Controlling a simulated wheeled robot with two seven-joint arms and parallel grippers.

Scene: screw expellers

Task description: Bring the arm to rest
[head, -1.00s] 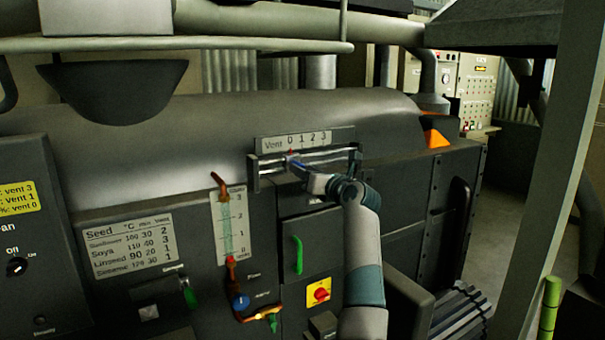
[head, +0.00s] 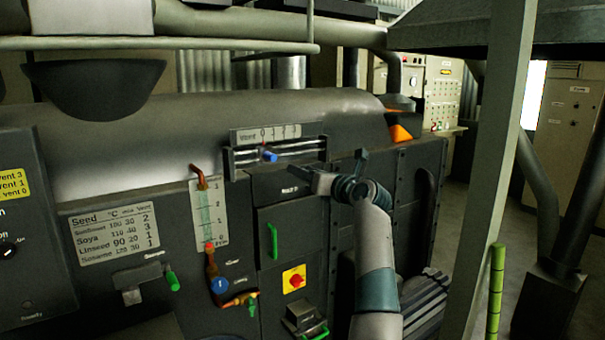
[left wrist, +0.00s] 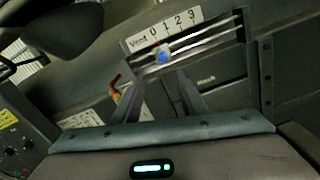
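My left gripper (head: 303,179) is in front of the dark machine, below and to the right of the vent slider. In the left wrist view its two fingers (left wrist: 160,92) stand apart with nothing between them. The blue vent knob (head: 269,155) sits on the slider rails near the 0 mark, clear of the fingers; it also shows in the left wrist view (left wrist: 165,57). The vent scale (head: 280,133) reads 0 to 3. My left forearm rises from the bottom of the head view. My right gripper is not in view.
The machine front carries a green handle (head: 273,241), a red knob on a yellow plate (head: 295,280), a gauge (head: 210,212) and a seed table (head: 112,232). A grey post (head: 500,160) stands right of my arm. Open floor shows behind it.

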